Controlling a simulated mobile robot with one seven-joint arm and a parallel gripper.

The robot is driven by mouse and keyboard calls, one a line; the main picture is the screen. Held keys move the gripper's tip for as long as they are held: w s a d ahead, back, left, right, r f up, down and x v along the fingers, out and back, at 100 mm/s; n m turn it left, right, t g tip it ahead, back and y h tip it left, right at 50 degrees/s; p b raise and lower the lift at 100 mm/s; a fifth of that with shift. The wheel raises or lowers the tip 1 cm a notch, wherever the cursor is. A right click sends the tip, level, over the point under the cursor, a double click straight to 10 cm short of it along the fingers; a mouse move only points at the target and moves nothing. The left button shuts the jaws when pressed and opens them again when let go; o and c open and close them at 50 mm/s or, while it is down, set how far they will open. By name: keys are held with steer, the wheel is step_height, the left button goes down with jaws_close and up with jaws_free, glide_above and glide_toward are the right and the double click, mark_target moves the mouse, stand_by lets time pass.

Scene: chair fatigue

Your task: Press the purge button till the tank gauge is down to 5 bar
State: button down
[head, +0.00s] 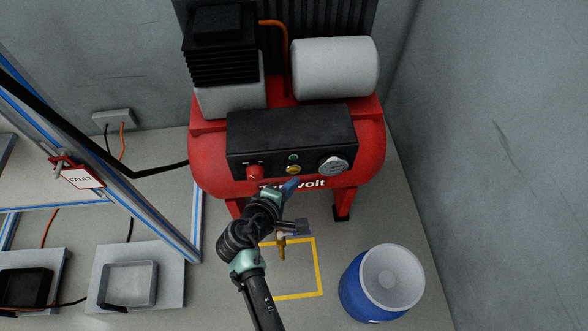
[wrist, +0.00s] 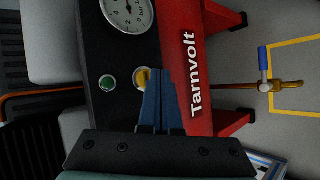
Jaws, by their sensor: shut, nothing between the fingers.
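A red compressor (head: 215,150) carries a black control panel (head: 250,125). On the panel sit a yellow button (head: 293,170), a green button or lamp (head: 293,157) above it, and a round white gauge (head: 333,165) to the right. I cannot read which one is the purge button. In the wrist view the gauge (wrist: 127,12) is cut off at the top, and its reading is unclear. My gripper (head: 293,182) is shut and empty, just in front of the panel. In the wrist view its blue fingertips (wrist: 158,72) partly cover the yellow button (wrist: 141,77); contact cannot be told.
A red knob (head: 255,173) is on the panel's left. A brass valve (head: 282,247) hangs below, over a yellow floor square (head: 318,268). A blue bucket (head: 362,292) stands at right, near the wall. A metal frame with a FAULT sign (head: 80,177) and trays are at left.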

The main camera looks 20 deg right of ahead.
steer(key=shift+w, duration=0.15)
stand_by(0.7)
steer(key=shift+w+d, duration=0.1)
steer(key=shift+w, duration=0.15)
steer(key=shift+w+d, duration=0.1)
steer(key=shift+w, duration=0.3)
stand_by(1.3)
steer(key=shift+s, duration=0.1)
steer(key=shift+s+a+p, duration=0.2)
steer(key=shift+s+p, duration=0.15)
steer(key=shift+s, duration=0.35)
steer(key=shift+s+a+p, duration=0.25)
steer(key=shift+s+p, duration=0.15)
steer(key=shift+s, duration=0.4)
steer(key=shift+s+a+p, duration=0.2)
steer(key=shift+s+p, duration=0.2)
steer(key=shift+s, duration=0.4)
steer(key=shift+s+a+p, duration=0.25)
steer(key=shift+s+p, duration=0.15)
steer(key=shift+s, duration=0.4)
